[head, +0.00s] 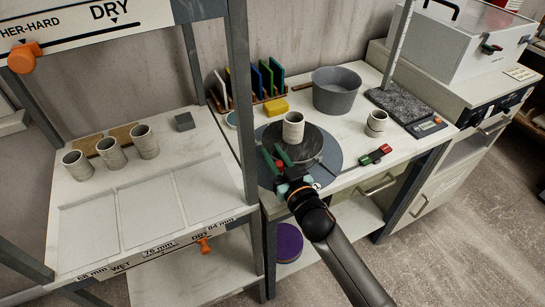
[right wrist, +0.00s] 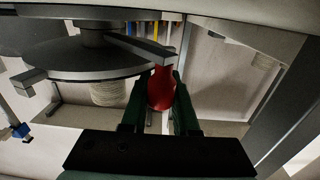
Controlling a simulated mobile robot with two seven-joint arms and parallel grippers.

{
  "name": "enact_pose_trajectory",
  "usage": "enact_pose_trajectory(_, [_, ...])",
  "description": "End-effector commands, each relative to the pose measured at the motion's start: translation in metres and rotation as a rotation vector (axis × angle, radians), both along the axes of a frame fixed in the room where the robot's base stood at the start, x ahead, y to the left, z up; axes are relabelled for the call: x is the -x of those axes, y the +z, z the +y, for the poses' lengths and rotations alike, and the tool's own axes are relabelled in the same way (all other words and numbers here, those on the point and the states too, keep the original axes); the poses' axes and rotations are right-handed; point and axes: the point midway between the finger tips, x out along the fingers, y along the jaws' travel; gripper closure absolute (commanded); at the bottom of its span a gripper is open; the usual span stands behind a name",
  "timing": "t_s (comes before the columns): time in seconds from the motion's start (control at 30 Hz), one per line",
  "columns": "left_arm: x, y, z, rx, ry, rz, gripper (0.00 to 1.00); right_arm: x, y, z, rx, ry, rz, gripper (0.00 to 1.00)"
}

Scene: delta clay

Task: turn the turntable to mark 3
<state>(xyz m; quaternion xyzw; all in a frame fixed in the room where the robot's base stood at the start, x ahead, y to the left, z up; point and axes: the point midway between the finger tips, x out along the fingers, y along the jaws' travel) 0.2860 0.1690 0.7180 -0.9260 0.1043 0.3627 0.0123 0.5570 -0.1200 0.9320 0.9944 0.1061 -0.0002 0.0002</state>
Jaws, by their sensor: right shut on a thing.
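The turntable (head: 328,150) is a dark round disc on a wider grey-blue base plate on the right-hand bench. A pale speckled cup (head: 293,127) stands upright on it. My right gripper (head: 279,167) is at the disc's front left edge. In the right wrist view its green fingers (right wrist: 160,95) are shut on a red knob (right wrist: 160,88) at the end of a grey bar from the turntable (right wrist: 75,58). A small white label, seemingly a 1 (head: 316,186), shows at the base's front edge. Mark 3 cannot be made out. My left gripper is not in view.
A grey bucket (head: 336,92), a yellow block (head: 276,107) and a rack of coloured boards (head: 262,80) stand behind. A red-and-green tool (head: 375,155) and small cup (head: 376,123) are to the right. A shelf post (head: 240,90) rises at the left.

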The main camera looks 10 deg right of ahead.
Motion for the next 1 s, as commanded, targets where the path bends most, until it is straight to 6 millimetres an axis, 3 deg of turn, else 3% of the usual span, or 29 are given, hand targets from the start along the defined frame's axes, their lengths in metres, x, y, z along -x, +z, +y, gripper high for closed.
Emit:
enact_pose_trajectory(0.67, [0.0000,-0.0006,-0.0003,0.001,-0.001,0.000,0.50,-0.0026,0.0006,-0.0004,-0.002,-0.006,-0.002,1.00])
enact_pose_trajectory(0.7, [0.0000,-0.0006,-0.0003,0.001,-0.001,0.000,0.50,-0.0026,0.0006,-0.0004,-0.002,-0.006,-0.002,0.67])
enact_pose_trajectory(0.93, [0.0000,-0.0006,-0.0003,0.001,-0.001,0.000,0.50,-0.0027,0.0005,-0.0007,-0.001,-0.007,-0.001,0.42])
enact_pose_trajectory(1.0, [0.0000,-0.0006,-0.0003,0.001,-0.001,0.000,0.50,-0.0026,0.0004,-0.0009,-0.001,-0.007,-0.001,0.42])
